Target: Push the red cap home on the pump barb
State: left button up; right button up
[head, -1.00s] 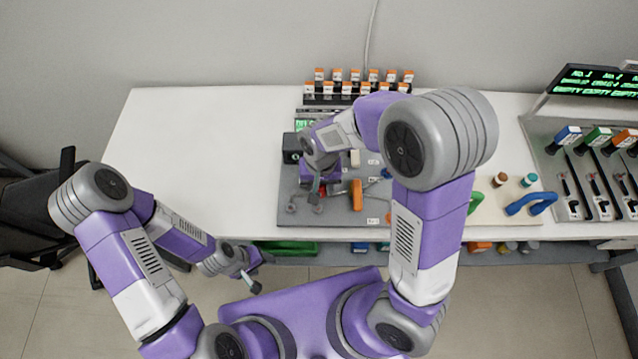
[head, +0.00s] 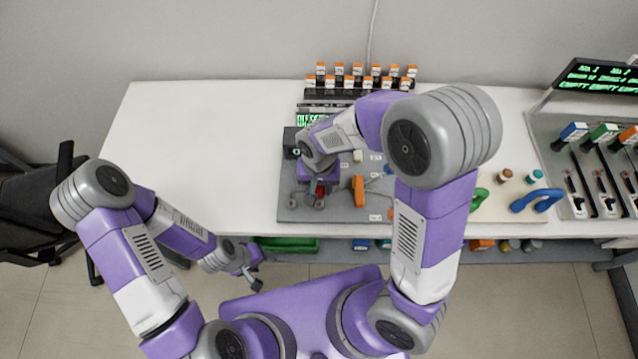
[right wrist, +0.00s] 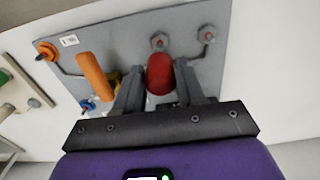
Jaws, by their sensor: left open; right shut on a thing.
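The red cap (right wrist: 160,75) sits between the two fingers of my right gripper (right wrist: 158,95) in the right wrist view. The gripper is shut on it. In the head view, my right gripper (head: 314,193) is low over the left front part of the grey board, with a bit of the red cap (head: 320,190) showing. I cannot make out the pump barb, and whether the cap touches it is hidden. Grey hex fittings (right wrist: 158,41) stand on the board just beyond the cap. My left gripper (head: 252,277) is open and empty in front of the table edge.
The grey board (head: 340,214) carries an orange handle (head: 359,191) right of my right gripper; it also shows in the wrist view (right wrist: 95,76). A black box (head: 291,142) stands at the board's left. Orange-capped vials (head: 340,83) stand behind. The table's left side (head: 190,150) is clear.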

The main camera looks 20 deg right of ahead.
aim_at(319, 201)
jog(key=shift+f+b, duration=1.05)
jog(key=shift+f, duration=0.65)
jog(key=shift+f+b, duration=1.25)
jog(key=shift+f, duration=0.55)
jog(key=o, duration=1.1)
jog(key=shift+r, duration=0.1)
jog(key=shift+r, duration=0.1)
notch_tip(319, 201, up, 8)
jog(key=shift+f+p, duration=0.25)
jog(key=shift+p, duration=0.95)
jog(key=shift+f, duration=0.1)
